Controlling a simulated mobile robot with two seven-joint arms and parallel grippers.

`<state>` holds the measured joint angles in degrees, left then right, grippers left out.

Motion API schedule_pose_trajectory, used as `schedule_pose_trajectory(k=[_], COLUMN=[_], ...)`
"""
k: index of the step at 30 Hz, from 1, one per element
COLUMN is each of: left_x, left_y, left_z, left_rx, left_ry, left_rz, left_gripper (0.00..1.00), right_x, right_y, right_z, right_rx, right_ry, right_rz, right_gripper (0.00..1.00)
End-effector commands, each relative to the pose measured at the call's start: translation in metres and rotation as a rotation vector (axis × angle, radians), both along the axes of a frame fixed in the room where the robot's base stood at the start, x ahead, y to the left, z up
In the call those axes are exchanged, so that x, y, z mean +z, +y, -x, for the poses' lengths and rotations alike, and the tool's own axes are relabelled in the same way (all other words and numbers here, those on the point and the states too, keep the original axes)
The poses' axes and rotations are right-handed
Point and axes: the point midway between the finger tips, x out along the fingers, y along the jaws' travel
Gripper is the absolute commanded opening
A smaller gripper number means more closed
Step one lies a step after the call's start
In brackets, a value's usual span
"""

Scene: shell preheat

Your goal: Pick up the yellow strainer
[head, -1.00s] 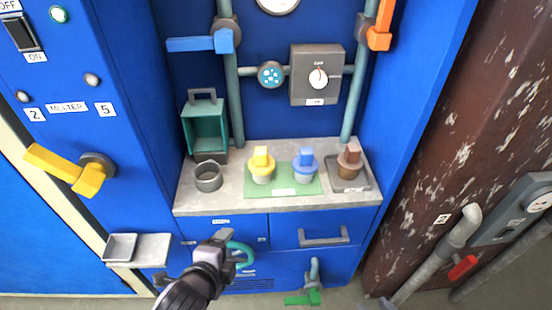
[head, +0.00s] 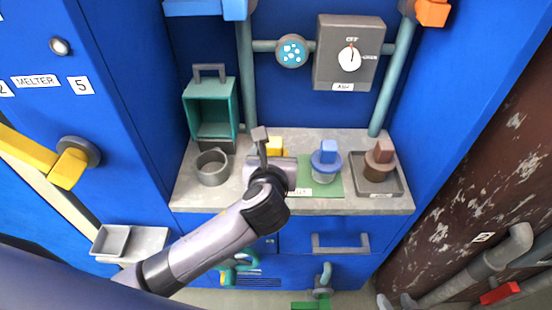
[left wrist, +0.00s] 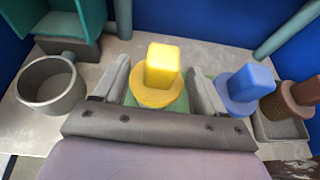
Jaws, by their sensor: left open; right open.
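The yellow strainer (left wrist: 163,75) stands upright on the green mat (head: 335,185), with a block-shaped yellow top over a round collar. In the head view my left gripper hides most of it, leaving part of its yellow top (head: 275,146). My left gripper (head: 266,147) is open at the strainer. In the left wrist view the left gripper's fingers (left wrist: 160,88) stand on either side of the strainer, with visible gaps.
A blue strainer (head: 326,160) stands close right of the yellow one. A brown strainer (head: 379,160) stands on a grey tray (head: 398,182) farther right. A grey cup (head: 213,168) and a teal box (head: 210,108) are to the left. Pipes rise behind the counter (head: 190,196).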

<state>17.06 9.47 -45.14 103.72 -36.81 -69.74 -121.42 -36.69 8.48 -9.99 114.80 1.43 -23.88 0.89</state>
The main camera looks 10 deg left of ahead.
Motion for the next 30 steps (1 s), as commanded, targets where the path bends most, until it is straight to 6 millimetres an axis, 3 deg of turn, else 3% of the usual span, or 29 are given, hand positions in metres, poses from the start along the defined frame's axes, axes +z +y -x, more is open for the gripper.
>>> schedule_pose_trajectory(k=[9, 18, 24, 30], left_x=[-0.017, -0.018, -0.019, -0.02], left_y=[0.005, 0.006, 0.006, 0.006], left_z=[-0.038, -0.041, -0.04, -0.04], left_rx=[0.0, -0.001, 0.0, -0.001], left_ry=[0.001, 0.0, 0.004, 0.007], left_rz=[0.002, 0.004, 0.003, 0.002], left_gripper=[0.71, 0.71, 0.09, 0.09], right_x=[-0.009, -0.007, -0.007, -0.007], right_y=[0.002, 0.002, 0.002, 0.002], right_z=[0.0, 0.0, 0.0, 0.0], right_rx=[0.001, 0.001, 0.001, 0.001], right_ry=[0.005, 0.005, 0.005, 0.004], right_rz=[-0.006, -0.008, -0.008, -0.008], right_gripper=[0.43, 0.43, 0.43, 0.43])
